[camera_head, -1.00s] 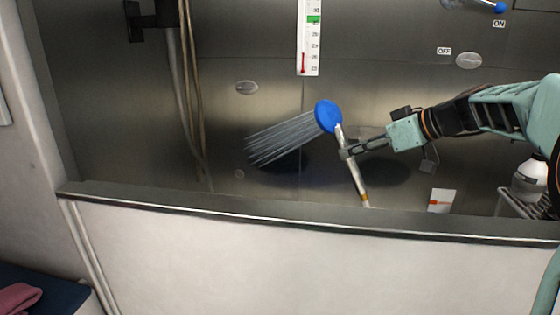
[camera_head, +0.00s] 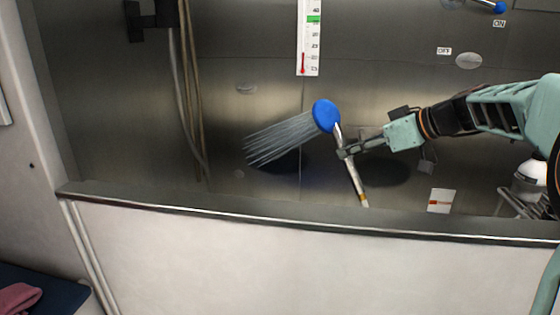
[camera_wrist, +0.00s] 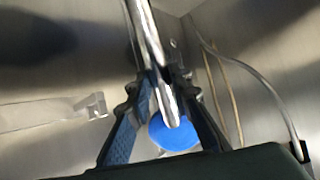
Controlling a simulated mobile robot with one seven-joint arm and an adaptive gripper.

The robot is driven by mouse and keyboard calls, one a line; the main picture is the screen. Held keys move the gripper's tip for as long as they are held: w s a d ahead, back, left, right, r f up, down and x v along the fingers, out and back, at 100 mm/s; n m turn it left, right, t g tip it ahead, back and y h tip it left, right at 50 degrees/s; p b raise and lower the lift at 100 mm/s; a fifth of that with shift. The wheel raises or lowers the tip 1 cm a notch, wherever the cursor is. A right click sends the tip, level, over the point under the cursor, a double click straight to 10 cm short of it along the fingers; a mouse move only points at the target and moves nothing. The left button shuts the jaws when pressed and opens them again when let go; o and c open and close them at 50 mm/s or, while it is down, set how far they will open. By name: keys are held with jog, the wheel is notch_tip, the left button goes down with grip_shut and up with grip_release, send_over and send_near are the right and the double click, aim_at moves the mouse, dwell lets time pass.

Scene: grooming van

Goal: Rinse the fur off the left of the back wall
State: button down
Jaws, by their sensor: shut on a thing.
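My gripper (camera_head: 347,151) is shut on the handle of a sprayer with a round blue head (camera_head: 325,115). The sprayer is tilted, head up, above the tub's front rim. Water streams (camera_head: 278,138) fan from the head to the left and slightly down. I cannot tell whether this is fur. In the wrist view the metal handle (camera_wrist: 150,40) runs between the fingers, with the blue head (camera_wrist: 173,135) beyond.
The tub's front rim (camera_head: 300,218) runs across below the sprayer. A black bracket (camera_head: 150,20) and hanging hoses (camera_head: 187,90) are at the left. A thermometer strip (camera_head: 309,38) is on the wall. A white bottle (camera_head: 530,175) stands at the right.

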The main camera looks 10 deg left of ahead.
jog(key=shift+d, duration=0.25)
jog(key=shift+r+p, duration=2.05)
jog(key=shift+r, duration=1.55)
